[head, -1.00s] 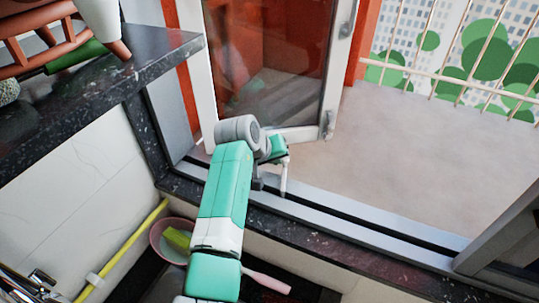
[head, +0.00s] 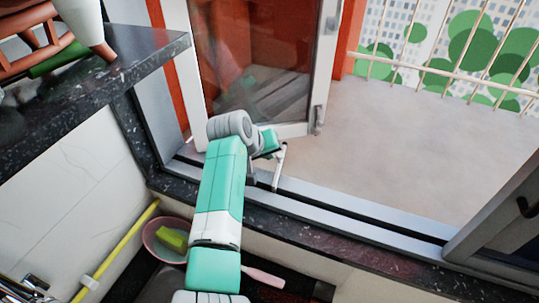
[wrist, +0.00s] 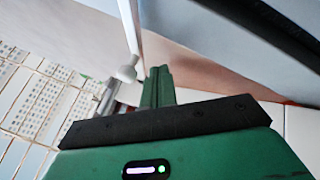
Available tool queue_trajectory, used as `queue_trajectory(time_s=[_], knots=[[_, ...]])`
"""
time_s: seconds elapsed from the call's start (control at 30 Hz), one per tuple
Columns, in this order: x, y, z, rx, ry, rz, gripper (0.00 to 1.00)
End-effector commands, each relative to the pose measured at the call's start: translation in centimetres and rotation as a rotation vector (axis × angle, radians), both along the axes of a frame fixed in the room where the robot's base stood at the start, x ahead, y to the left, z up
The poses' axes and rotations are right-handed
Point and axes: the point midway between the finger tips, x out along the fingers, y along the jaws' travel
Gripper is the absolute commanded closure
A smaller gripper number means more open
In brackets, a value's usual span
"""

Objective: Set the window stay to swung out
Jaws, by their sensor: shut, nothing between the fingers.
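The window sash (head: 262,60), a white frame with dark reflective glass, stands swung open at the back. A thin pale rod (head: 279,168), which looks like the window stay, stands nearly upright by the sill beside my gripper (head: 270,141). In the wrist view, a white rod (wrist: 129,30) with a rounded end hangs just left of my green gripper fingers (wrist: 157,84). The fingers are shut with nothing between them. I cannot tell whether they touch the rod. My forearm hides part of the sill and the sash's lower left corner.
A dark stone shelf (head: 120,62) with pots is at upper left. A pink bowl (head: 155,246) with a yellow-green sponge is below. Another window frame (head: 500,232) is at right. The balcony floor (head: 420,140) beyond the sill is clear, with a railing behind.

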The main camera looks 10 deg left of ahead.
Motion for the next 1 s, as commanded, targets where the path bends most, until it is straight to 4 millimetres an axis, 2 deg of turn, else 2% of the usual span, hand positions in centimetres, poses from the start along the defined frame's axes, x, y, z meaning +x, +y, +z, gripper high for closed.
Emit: queue_trajectory(time_s=[0.03, 0.2, 0.23, 0.3, 0.6, 0.77, 1.0], knots=[[0.1, 0.7, -0.7, 0.000, 0.000, 0.002, 1.00], [0.5, 3.3, -1.1, -0.002, -0.001, -0.001, 1.00], [0.2, 3.7, 0.7, -0.002, -0.002, -0.002, 1.00], [-0.4, 4.4, 2.4, 0.000, -0.003, -0.002, 1.00], [-2.4, 7.4, 6.9, -0.001, 0.000, -0.002, 1.00], [-2.9, 8.0, 7.8, 0.000, 0.001, -0.003, 1.00], [-2.9, 8.1, 7.8, 0.000, 0.002, -0.003, 1.00]])
